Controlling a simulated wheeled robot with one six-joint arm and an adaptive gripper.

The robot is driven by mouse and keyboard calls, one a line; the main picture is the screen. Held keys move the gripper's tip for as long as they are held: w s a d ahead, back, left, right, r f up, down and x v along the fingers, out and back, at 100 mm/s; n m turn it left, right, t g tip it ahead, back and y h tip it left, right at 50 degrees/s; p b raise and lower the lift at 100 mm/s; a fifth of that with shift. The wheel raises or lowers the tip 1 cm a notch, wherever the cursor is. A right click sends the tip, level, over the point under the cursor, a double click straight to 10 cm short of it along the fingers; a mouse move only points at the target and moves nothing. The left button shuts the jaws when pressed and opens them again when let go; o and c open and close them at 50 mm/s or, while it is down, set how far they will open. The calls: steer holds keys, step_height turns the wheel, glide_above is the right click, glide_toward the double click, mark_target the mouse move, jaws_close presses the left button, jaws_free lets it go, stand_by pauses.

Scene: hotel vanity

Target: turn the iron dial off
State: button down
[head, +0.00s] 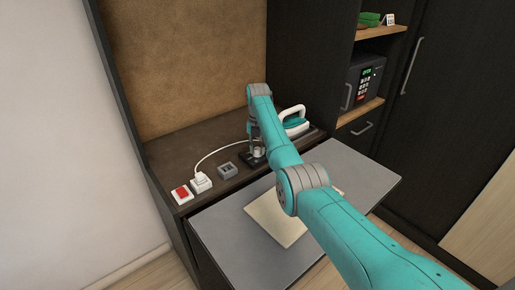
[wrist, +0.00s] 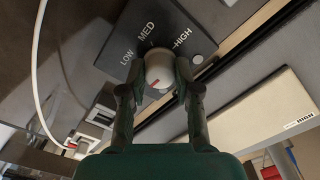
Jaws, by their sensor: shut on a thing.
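The iron dial is a round pale knob (wrist: 159,72) with a red mark, on a dark plate (wrist: 182,28) lettered LOW, MED and HIGH in the wrist view. My gripper (wrist: 155,80) is shut on the knob, one finger on each side. The red mark is on the part of the knob nearest my gripper, away from those three words. No OFF lettering is visible. In the head view my gripper (head: 258,150) is down at the dark plate (head: 247,161) on the counter, and it hides the knob. The iron (head: 294,121), teal and white, stands behind to the right.
Left of the dial are a grey socket box (head: 228,171), a white plug (head: 201,182) with a white cord, and a red switch (head: 181,194). A grey pull-out board (head: 225,232) in front bears a cream panel (head: 262,214). A dark safe (head: 368,78) sits at right.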

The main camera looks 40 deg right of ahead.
mark_target(258, 148)
steer(key=shift+n, duration=0.5)
steer(key=c, duration=0.8)
jaws_free()
step_height(258, 148, up, 12)
steer(key=shift+f, duration=0.1)
stand_by(0.3)
